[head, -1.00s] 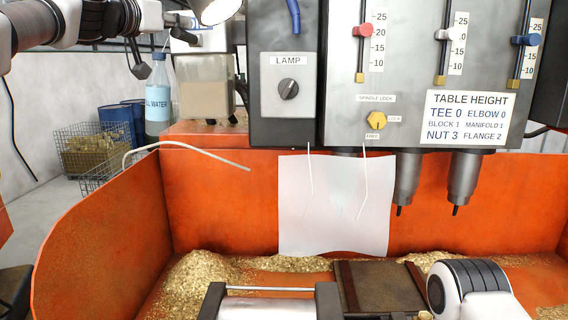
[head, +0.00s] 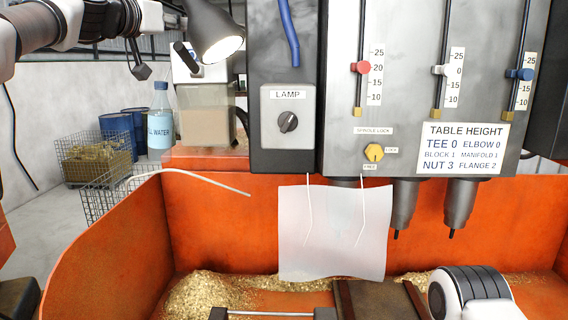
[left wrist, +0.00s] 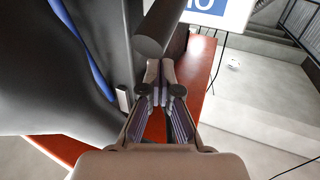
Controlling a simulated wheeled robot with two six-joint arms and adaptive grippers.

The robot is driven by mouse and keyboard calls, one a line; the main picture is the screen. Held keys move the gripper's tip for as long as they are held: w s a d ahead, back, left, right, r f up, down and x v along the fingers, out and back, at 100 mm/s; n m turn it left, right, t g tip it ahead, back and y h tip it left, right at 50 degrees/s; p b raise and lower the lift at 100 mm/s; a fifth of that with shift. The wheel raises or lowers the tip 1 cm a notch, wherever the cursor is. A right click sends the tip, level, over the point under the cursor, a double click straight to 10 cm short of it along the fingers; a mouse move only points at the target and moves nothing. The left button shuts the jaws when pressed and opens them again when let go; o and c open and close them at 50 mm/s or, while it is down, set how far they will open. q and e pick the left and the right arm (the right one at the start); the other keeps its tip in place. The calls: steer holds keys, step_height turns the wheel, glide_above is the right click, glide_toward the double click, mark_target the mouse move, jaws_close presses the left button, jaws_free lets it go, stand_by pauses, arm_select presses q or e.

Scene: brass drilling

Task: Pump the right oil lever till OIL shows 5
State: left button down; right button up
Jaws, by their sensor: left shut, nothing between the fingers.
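My left gripper (left wrist: 160,75) is shut and empty in the left wrist view. Its fingertips are close to the end of a dark cylinder (left wrist: 160,30); I cannot tell whether they touch. In the head view my left arm crosses the upper left, but its fingers are hard to make out. A clear tank (head: 207,105) with beige liquid stands left of the lamp panel. A short dark bar (head: 185,56) shows above its white top; I cannot tell whether it is the oil lever. No OIL reading is legible.
A lit lamp (head: 218,40) hangs near the tank. A WATER bottle (head: 160,115) stands beside it. The lamp panel (head: 290,115), slider scales and table height sign (head: 462,148) fill the right. An orange tray (head: 110,240) holds brass chips; a white sheet (head: 333,235) hangs inside.

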arm_select(q)
steer(key=shift+r, duration=0.5)
steer(key=shift+s+f, duration=0.15)
steer(key=s+b, duration=0.6)
steer(key=s, duration=0.1)
steer(key=shift+s+a, duration=0.15)
steer(key=shift+s, duration=0.25)
arm_select(e)
step_height(320, 180, down, 6)
steer(key=shift+r, duration=0.2)
